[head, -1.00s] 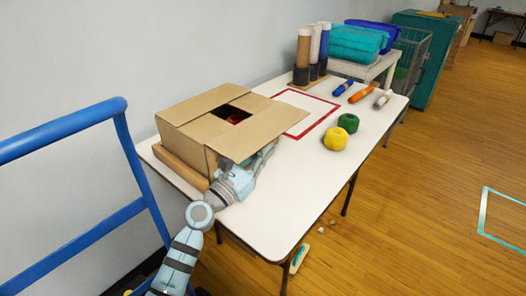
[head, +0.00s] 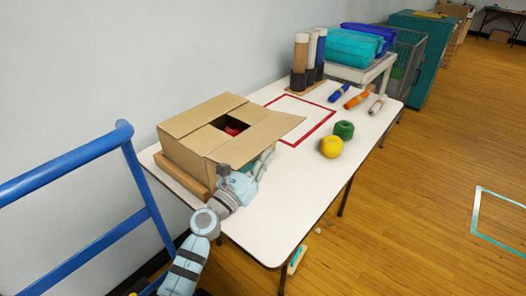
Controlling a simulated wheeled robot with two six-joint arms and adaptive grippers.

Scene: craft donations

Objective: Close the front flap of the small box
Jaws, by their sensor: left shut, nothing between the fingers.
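The small box (head: 186,158) is brown cardboard and stands at the near left end of the white table. Its top is partly covered by flaps, with a dark opening between them that shows something red (head: 233,130). One wide flap (head: 255,136), on the side facing the table's front edge, sticks out past the box wall to the right. My left gripper (head: 265,160) is shut and empty, low beside that side of the box, just below the flap's outer edge. The flap partly hides the fingers, so I cannot tell whether they touch it. My right gripper is out of view.
A yellow ball-shaped item (head: 331,147) and a green one (head: 344,130) sit right of the box. A red outlined square (head: 318,130) lies behind them. Tubes (head: 300,65) stand at the back, and markers (head: 355,100) lie farther right. A blue rail (head: 60,165) is at left.

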